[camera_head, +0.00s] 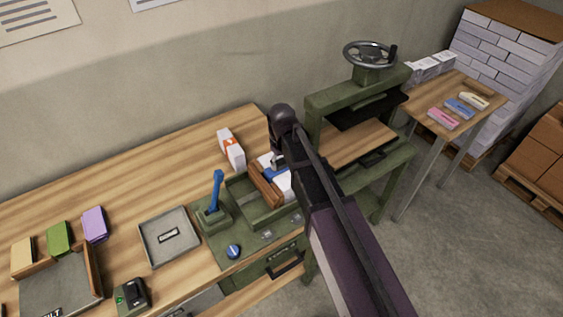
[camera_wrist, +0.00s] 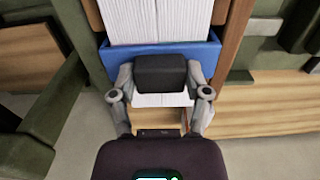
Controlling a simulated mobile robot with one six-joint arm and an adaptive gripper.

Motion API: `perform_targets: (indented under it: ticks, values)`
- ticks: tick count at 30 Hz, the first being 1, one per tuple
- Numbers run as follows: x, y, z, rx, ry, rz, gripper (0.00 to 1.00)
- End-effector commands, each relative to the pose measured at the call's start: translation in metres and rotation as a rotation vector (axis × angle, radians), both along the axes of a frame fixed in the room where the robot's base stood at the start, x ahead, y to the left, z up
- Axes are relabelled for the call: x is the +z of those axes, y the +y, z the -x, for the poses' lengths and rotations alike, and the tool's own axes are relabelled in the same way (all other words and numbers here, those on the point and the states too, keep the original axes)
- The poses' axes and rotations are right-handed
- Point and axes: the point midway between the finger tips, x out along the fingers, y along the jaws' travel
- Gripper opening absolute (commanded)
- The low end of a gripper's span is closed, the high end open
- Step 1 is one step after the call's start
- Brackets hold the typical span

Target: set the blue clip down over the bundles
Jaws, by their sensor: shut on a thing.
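The blue clip (camera_wrist: 112,58) lies as a wide blue band against the lower ends of the white paper bundles (camera_wrist: 155,20) in the wrist view. My gripper (camera_wrist: 160,76) is shut on a dark block at the clip's near side, one finger on each side of it. In the head view a bit of the clip (camera_head: 276,174) shows over the white bundles (camera_head: 285,187), in the green press tray (camera_head: 243,189) with brown wooden boards. My arm hides most of the gripper and the tray's right part. I cannot tell whether the clip touches the bundles.
A blue-handled lever (camera_head: 216,190) stands just left of the tray. A white-and-orange box (camera_head: 231,149) lies behind it. A green press with a handwheel (camera_head: 370,54) stands right. A side table (camera_head: 421,106) holds pink, blue and cream pieces. A shallow grey tray (camera_head: 169,237) sits left.

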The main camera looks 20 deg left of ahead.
Motion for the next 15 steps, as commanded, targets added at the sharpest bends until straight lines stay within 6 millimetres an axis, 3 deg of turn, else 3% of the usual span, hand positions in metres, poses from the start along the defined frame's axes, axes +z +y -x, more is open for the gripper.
perform_targets:
  ticks: [1, 4, 5, 15]
  values:
    - [-0.0007, 0.0003, 0.0002, 0.000, 0.000, 0.000, 0.65]
    - [-0.0002, 0.0003, 0.0002, 0.000, 0.000, 0.000, 0.94]
    - [-0.0002, 0.0003, 0.0002, 0.000, 0.000, 0.000, 1.00]
    - [-0.0002, 0.0003, 0.0002, 0.000, 0.000, 0.000, 1.00]
